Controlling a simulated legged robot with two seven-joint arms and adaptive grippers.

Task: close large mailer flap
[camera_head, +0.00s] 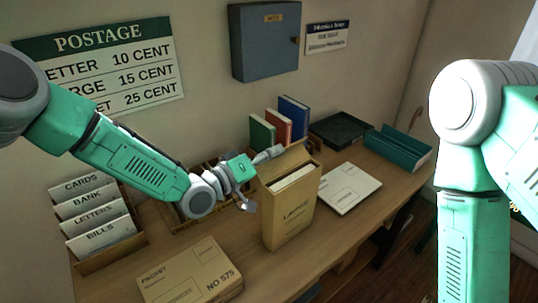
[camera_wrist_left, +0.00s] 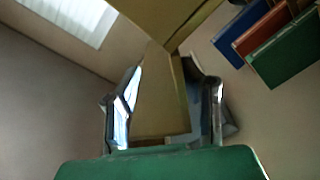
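The large mailer (camera_head: 290,218) is a tan upright box marked LARGE, standing on the desk. Its flap (camera_head: 284,163) is raised at the top, and pale contents show in the opening. My left gripper (camera_head: 260,179) is at the mailer's upper left, with its fingers spread apart towards the flap. In the left wrist view, tan card (camera_wrist_left: 160,100) shows between the two open fingers; I cannot tell whether they touch it. My right arm hangs at the right of the head view, and its gripper is out of view.
A letter sorter (camera_head: 98,222) stands at left, and a packet box (camera_head: 190,275) lies in front. A white mailer (camera_head: 348,188) lies to the right. Upright books (camera_head: 280,124), a black tray (camera_head: 339,130) and a teal tray (camera_head: 398,147) are behind.

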